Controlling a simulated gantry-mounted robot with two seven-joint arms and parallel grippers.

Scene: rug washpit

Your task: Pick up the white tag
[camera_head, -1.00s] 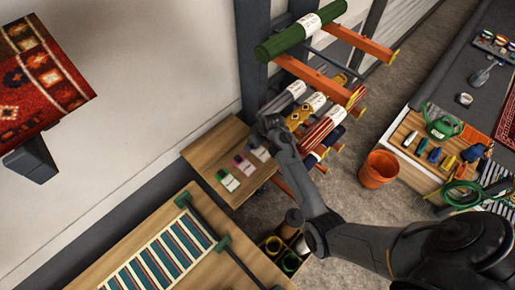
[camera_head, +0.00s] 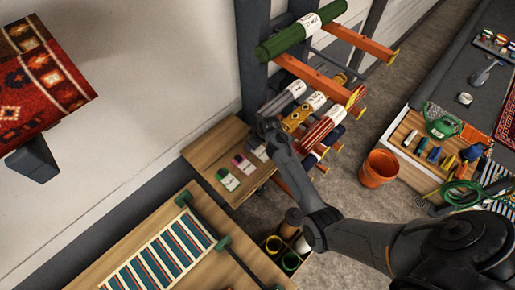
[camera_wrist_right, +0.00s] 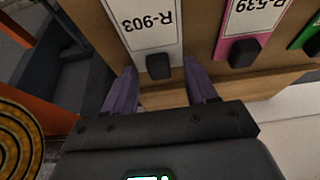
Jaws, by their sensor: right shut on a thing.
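The white tag (camera_wrist_right: 152,28), printed R-903 and with a dark block at its near end, lies on the wooden shelf in the right wrist view. In the head view the white tag (camera_head: 259,153) is partly covered by my right arm. My right gripper (camera_wrist_right: 161,72) has its purple fingers on either side of the dark block and is shut on the tag. In the head view my right gripper (camera_head: 266,131) is over the shelf's right end. My left gripper is not in view.
A pink tag (camera_wrist_right: 251,25) and a green tag (camera_wrist_right: 309,38) lie beside the white one on the wooden shelf (camera_head: 208,151). A rack with rolled rugs (camera_head: 302,37) stands just behind and right of the gripper. An orange bucket (camera_head: 379,168) stands on the floor.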

